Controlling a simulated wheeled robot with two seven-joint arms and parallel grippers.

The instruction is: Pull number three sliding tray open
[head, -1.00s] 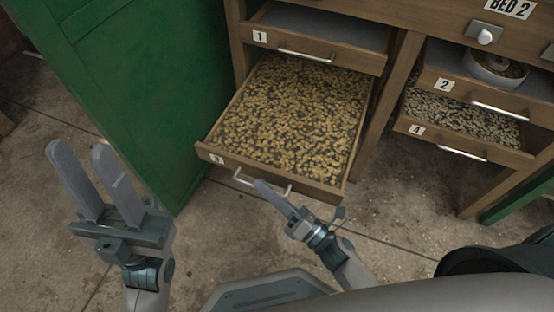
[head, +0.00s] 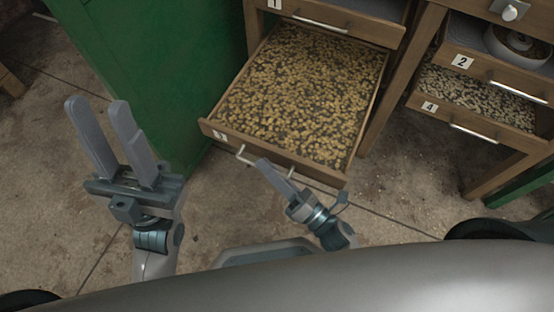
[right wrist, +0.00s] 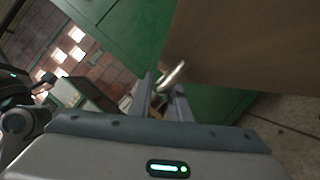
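Sliding tray number three (head: 272,150) is drawn far out below tray number one and is full of yellowish beans. The "3" label on its front is small and blurred. Its metal handle (head: 243,154) is on the front face. My right gripper (head: 264,164) is at this handle, with its fingers close together around the bar. In the right wrist view, the handle (right wrist: 173,76) sits between the two fingertips (right wrist: 163,88), beside the wooden tray front (right wrist: 250,45). My left gripper (head: 96,103) is open and empty, left of the tray in front of the green panel.
A green panel (head: 150,70) stands left of the tray. Tray number one (head: 340,18) is above. Trays number two (head: 500,75) and four (head: 480,125) are at the right, with a round bowl (head: 517,45) on two. The concrete floor (head: 400,195) before the cabinet is clear.

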